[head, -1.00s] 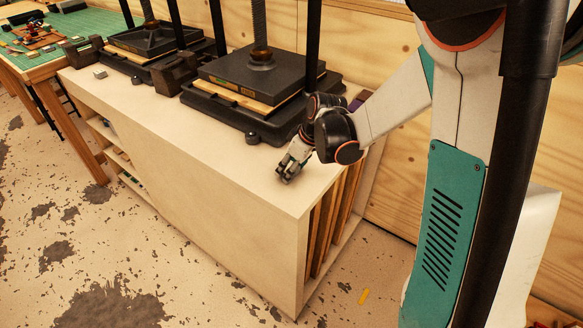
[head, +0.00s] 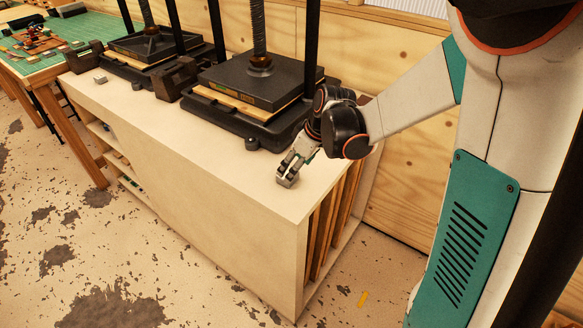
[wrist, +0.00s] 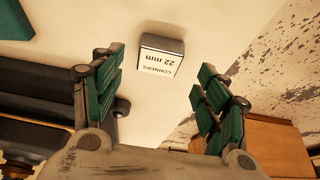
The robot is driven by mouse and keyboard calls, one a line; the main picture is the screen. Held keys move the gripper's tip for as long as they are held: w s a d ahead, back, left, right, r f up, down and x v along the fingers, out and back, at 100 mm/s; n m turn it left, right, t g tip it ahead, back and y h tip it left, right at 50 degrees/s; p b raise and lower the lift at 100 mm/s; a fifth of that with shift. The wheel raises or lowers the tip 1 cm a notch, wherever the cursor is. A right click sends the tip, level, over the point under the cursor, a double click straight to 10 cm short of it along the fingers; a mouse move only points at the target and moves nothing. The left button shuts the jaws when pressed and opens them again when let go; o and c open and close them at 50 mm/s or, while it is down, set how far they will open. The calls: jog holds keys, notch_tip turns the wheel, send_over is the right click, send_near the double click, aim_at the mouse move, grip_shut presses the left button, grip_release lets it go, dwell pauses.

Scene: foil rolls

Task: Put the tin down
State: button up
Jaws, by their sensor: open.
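The tin (wrist: 161,56) is a small box with a white face lettered "CORNERS 22 mm". In the wrist view it sits on the pale bench top, beyond and between the fingertips, apart from both. My gripper (wrist: 160,85) is open, its green-padded fingers spread wide with nothing between them. In the head view my gripper (head: 293,167) is low over the near right end of the bench, and the small grey tin (head: 287,182) shows at its tip, partly hidden by the fingers.
The bench (head: 200,165) is clear in front of my gripper. A black screw press (head: 250,95) stands behind it, and a second press (head: 150,45) is farther left. A small grey block (head: 100,79) lies at the far left. The bench's front edge is close.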

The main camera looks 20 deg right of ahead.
jog(key=p+v, duration=0.2)
jog(key=v, duration=0.5)
jog(key=shift+d+r, duration=0.1)
